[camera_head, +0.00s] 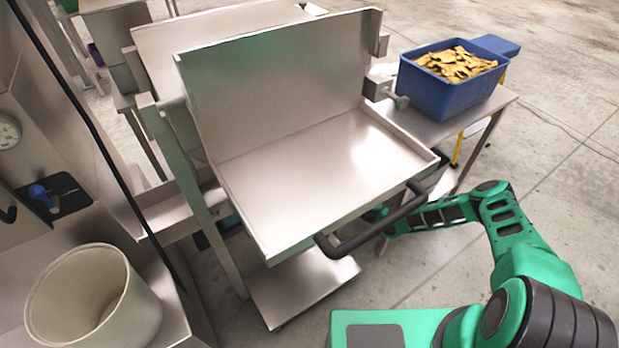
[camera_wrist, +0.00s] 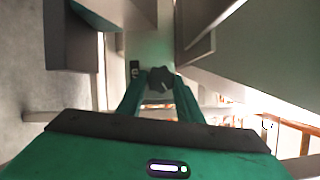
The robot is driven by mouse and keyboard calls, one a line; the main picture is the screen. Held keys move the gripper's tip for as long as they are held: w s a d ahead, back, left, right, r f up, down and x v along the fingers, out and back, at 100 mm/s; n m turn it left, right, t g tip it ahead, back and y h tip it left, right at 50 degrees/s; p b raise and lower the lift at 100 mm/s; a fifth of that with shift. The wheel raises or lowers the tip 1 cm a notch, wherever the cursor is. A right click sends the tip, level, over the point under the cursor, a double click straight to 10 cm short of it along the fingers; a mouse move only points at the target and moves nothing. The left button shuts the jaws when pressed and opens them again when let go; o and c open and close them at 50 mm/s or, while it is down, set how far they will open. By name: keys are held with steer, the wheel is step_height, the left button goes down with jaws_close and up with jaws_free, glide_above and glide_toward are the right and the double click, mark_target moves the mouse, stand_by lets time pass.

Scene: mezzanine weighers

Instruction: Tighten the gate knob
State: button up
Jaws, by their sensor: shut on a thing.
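In the wrist view, a dark lobed knob (camera_wrist: 160,79) sits between the fingertips of my gripper (camera_wrist: 159,88). The two green fingers are shut on it from both sides. The knob is in front of a pale green-grey metal part. In the head view, my arm reaches under the front right of the steel weigher tray (camera_head: 320,165), behind its black bar handle (camera_head: 375,230). The fingertips and the gripped knob are hidden there.
A blue crate (camera_head: 432,92) of yellowish pieces stands on a steel side table (camera_head: 450,125) at the right. A grey knob (camera_head: 401,101) projects near the weigher's right side. A white bucket (camera_head: 45,310) stands at lower left. Floor is open at the right.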

steer(key=shift+d+f, duration=0.15)
steer(key=shift+f, duration=0.1)
steer(key=o, duration=1)
steer(key=shift+o, duration=0.2)
steer(key=shift+r, duration=0.1)
steer(key=v, duration=1)
steer(key=shift+d, duration=0.35)
steer(key=shift+s, duration=0.15)
